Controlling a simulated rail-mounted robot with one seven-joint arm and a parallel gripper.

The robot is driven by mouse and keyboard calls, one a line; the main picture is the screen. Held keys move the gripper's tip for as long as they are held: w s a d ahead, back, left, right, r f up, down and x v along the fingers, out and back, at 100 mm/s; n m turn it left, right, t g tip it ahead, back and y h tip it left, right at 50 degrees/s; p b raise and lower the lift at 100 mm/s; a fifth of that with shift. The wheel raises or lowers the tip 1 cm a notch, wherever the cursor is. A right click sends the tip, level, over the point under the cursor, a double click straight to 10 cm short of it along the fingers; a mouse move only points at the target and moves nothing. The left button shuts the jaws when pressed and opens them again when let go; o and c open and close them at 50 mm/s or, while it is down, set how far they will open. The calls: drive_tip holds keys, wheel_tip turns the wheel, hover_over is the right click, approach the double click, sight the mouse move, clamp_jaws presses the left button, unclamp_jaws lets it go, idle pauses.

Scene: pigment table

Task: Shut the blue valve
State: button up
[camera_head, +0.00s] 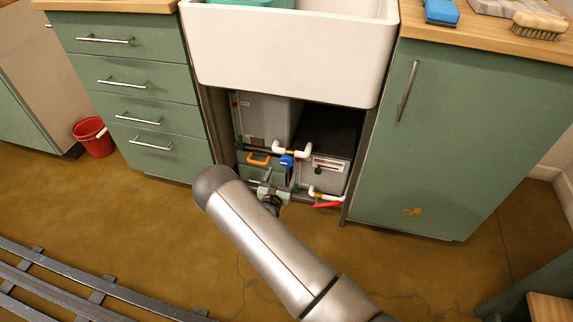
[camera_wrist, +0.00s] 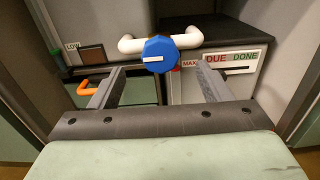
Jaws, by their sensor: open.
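The blue valve (camera_head: 287,161) is on pipework in the open space under the white sink. In the wrist view its knob (camera_wrist: 159,54) is a faceted blue disc with a white bar lying roughly level, on a white pipe (camera_wrist: 190,41). My gripper (camera_wrist: 160,75) is open and empty, with one finger to each side below the knob and apart from it. In the head view my gripper (camera_head: 270,190) is low in front of the pipes, partly hidden by my arm. How deep the knob lies from the fingertips is hard to tell.
An orange handle (camera_head: 258,160) is left of the valve and a red handle (camera_head: 327,205) is lower right. Grey boxes (camera_head: 262,118) stand behind the pipes. The sink (camera_head: 290,60) overhangs the opening, with cabinets (camera_head: 450,140) on both sides. A red bucket (camera_head: 94,138) stands far left.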

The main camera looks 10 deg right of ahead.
sight(286, 163)
drive_tip(key=b+x, duration=0.2)
drive_tip(key=x, duration=0.6)
drive_tip(key=c, duration=0.9)
